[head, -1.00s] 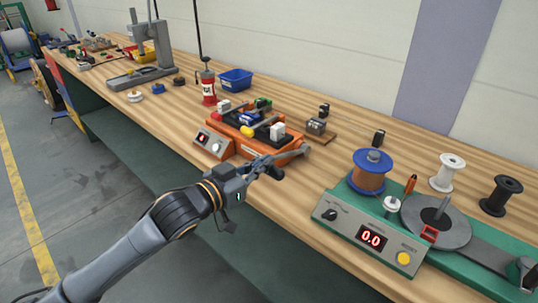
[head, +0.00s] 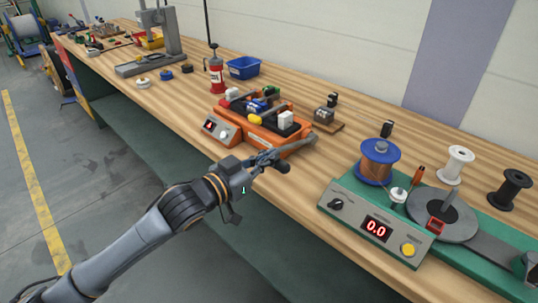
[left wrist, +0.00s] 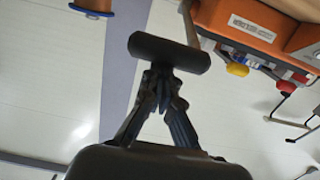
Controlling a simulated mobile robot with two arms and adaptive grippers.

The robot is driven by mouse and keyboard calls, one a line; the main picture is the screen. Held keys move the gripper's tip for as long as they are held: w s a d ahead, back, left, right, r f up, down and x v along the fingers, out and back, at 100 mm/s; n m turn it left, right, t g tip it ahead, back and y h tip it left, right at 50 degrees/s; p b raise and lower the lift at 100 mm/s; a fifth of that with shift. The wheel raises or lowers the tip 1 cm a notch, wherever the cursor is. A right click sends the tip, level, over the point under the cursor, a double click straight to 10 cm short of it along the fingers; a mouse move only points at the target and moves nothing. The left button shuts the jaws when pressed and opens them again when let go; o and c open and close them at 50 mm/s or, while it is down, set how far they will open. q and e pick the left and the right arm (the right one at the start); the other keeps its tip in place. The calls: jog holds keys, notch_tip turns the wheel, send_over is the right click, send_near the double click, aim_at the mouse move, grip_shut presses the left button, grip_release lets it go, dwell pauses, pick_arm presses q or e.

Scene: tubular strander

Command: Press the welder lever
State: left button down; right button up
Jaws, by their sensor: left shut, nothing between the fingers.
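The orange welder (head: 250,136) stands on the bench near its front edge, with a small red display on its left end. Its grey lever (head: 299,148) runs along the front right side toward my left gripper (head: 266,161). In the left wrist view the lever's dark cylindrical handle (left wrist: 168,53) lies crosswise just beyond the fingertips. My left gripper (left wrist: 160,78) is shut and empty, its tips at or very near the handle; contact is not certain. The orange welder body (left wrist: 240,20) fills the upper right of that view. My right gripper is not in view.
A green machine (head: 345,206) with a 0.0 display and a copper spool (head: 380,160) stands to the right. A red bottle (head: 215,75) and blue bin (head: 243,67) stand behind the welder. The floor (head: 110,180) in front of the bench is clear.

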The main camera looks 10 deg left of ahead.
pick_arm(q)
jog(key=r+p, duration=0.4)
jog(key=shift+w+d+r, duration=0.15)
jog(key=shift+w+r, duration=0.05)
jog(key=shift+w, duration=0.2)
jog(key=s+a+f+b, duration=0.2)
jog(key=s+a, duration=0.3)
jog(key=s, duration=0.3)
jog(key=shift+a+b, duration=0.35)
jog(key=shift+r, duration=0.15)
dwell(0.6)
